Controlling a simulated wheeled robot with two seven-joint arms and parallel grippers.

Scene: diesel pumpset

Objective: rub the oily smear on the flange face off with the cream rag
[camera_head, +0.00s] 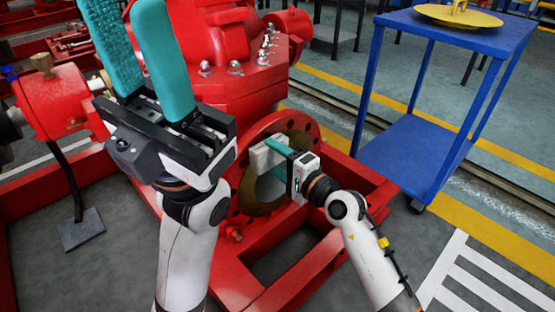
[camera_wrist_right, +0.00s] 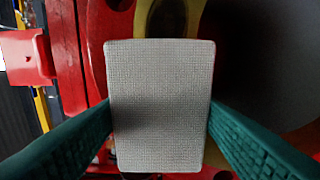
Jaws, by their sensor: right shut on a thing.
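The cream rag (camera_head: 259,157) is a pale, woven, block-shaped pad; it fills the middle of the right wrist view (camera_wrist_right: 160,105). My right gripper (camera_head: 277,150) is shut on it, with a teal finger on each side. The rag is at the upper left part of the red flange (camera_head: 309,131), in front of its olive-brown ring face (camera_head: 249,197); I cannot tell whether it touches. I cannot make out a separate oily smear; the rag and gripper hide part of the face. My left gripper (camera_head: 128,22) is open and empty, raised at the upper left.
The red pump body (camera_head: 225,50) rises behind the flange. A red base frame (camera_head: 345,225) runs below it. A blue trolley (camera_head: 455,40) with a yellow round item (camera_head: 458,15) stands at right. Floor between trolley and frame is clear.

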